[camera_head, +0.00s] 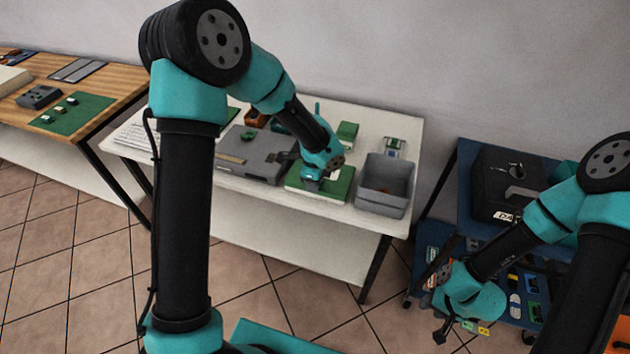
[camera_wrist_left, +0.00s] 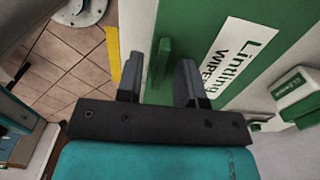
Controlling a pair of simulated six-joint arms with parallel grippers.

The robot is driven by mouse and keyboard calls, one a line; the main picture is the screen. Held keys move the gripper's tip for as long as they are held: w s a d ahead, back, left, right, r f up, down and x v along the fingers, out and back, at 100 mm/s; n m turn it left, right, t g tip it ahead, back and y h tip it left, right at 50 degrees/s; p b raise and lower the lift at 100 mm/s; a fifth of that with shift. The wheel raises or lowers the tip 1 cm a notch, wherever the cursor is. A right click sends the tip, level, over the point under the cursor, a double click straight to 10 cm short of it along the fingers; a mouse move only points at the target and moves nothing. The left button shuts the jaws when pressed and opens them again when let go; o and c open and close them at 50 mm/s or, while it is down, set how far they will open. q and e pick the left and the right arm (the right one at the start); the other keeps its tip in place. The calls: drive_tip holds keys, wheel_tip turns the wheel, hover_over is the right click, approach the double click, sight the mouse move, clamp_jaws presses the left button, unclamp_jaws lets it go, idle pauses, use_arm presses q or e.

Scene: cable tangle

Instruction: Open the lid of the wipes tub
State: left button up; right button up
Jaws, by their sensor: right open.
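The wipes tub (camera_head: 342,188) is a green box on the white table, under my left gripper in the head view. My right gripper (camera_head: 440,332) is open and away from the tub, over the lower right.
A grey bin (camera_head: 384,200) stands right of the tub, and a grey case (camera_head: 250,150) lies to its left. A small green box (camera_head: 347,132) is behind. A blue cart (camera_head: 462,180) with a black box (camera_head: 505,180) stands at right. Tiled floor (camera_head: 270,285) is free in front.

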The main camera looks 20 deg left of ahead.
use_arm(q)
clamp_jaws()
idle(0.5)
